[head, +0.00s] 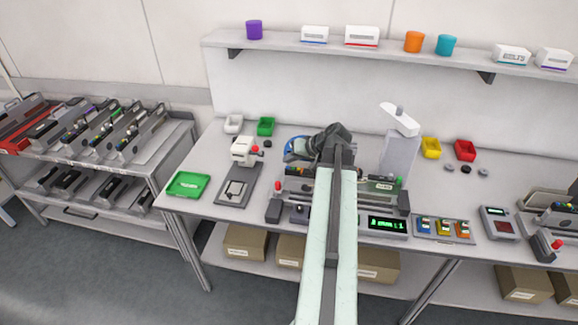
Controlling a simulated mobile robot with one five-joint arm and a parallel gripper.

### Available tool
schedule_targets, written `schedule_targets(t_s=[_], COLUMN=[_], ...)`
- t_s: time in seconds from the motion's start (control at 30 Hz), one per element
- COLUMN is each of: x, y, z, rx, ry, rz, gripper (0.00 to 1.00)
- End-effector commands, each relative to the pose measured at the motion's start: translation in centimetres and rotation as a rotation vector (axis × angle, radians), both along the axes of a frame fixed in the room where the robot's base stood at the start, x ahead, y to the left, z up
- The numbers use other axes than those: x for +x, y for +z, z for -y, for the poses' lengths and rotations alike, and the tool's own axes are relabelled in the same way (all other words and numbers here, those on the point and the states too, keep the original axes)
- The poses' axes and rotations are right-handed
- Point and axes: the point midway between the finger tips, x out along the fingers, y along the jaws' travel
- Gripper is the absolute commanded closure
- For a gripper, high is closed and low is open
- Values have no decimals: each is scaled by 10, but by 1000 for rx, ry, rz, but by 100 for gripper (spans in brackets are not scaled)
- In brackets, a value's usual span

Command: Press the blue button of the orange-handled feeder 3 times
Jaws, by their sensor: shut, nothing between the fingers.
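My arm reaches from the bottom of the head view over the bench. My gripper (300,152) is at its far end, shut and empty, partly hidden by the dark wrist; its fingertips are not clear. Below and behind the arm, a long grey feeder-like unit (375,197) lies across the bench, with a green end at right and its middle hidden by my arm. Several dark feeders (128,130) stand on the left trolley. I cannot pick out an orange handle or a blue button on any feeder at this size.
The bench (225,218) holds a green tray (188,184), a small press (240,165), a green display (387,224) and a grey column (398,155). Small bins stand at the back. A shelf (285,48) runs above. The trolley (150,160) is at left, boxes below.

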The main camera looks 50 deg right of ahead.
Motion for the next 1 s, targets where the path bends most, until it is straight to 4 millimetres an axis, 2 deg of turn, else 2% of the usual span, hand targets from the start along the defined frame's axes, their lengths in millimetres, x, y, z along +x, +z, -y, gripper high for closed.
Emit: schedule_targets(t_s=[0.27, 0.53, 1.0], x=[0, -1, -1], y=[0, -10, -10], z=[0, -1, -1], rx=[0, 0, 0], ry=[0, 2, 2], rz=[0, 0, 0], gripper=[100, 100, 100])
